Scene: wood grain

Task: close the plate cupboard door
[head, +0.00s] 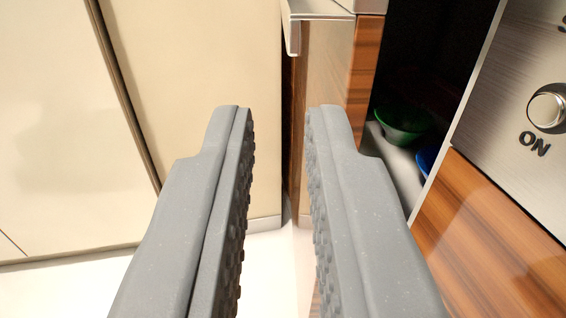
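My gripper (277,115) is open, with two grey ridged fingers apart and nothing between them. The open cupboard (404,170) is right of centre, behind my right finger. Its dark inside holds a green bowl (401,124) and part of a blue dish (427,160) on a pale shelf. A narrow panel (328,72), pale with a brown wood-grain edge, stands at the left of the opening and looks like the cupboard door turned outward. A silver handle-like piece (293,35) is at its upper left. My right finger hides the panel's lower part.
Cream cabinet fronts (205,95) fill the left. A metal panel with a round knob (548,108) marked ON is at the right, above a wood-grain front (490,235). Pale floor (75,290) shows at the lower left.

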